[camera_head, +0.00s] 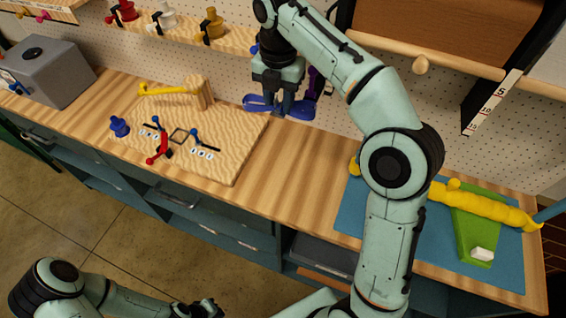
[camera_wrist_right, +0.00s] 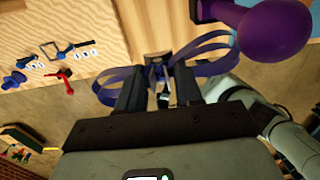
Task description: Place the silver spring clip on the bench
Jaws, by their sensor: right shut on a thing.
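My right gripper (camera_head: 287,112) is above the back of the wooden bench (camera_head: 290,160), right of the jig board. It is shut on a blue looped ribbon (camera_head: 262,104), whose loops spread to both sides of the fingers; they also show in the right wrist view (camera_wrist_right: 208,70). A small pale grey piece (camera_wrist_right: 163,97) shows between the fingers there; I cannot tell whether it is the silver spring clip. No other clearly silver clip shows. My left gripper (camera_head: 207,310) is low at the bottom edge, away from the bench, its jaws unclear.
The jig board (camera_head: 235,150) carries a red lever (camera_head: 158,152), blue parts and a wooden post (camera_head: 198,92). A purple rounded thing (camera_wrist_right: 272,32) is near my right gripper. A blue mat (camera_head: 350,215) lies at right with yellow and green things. Bare bench lies between board and mat.

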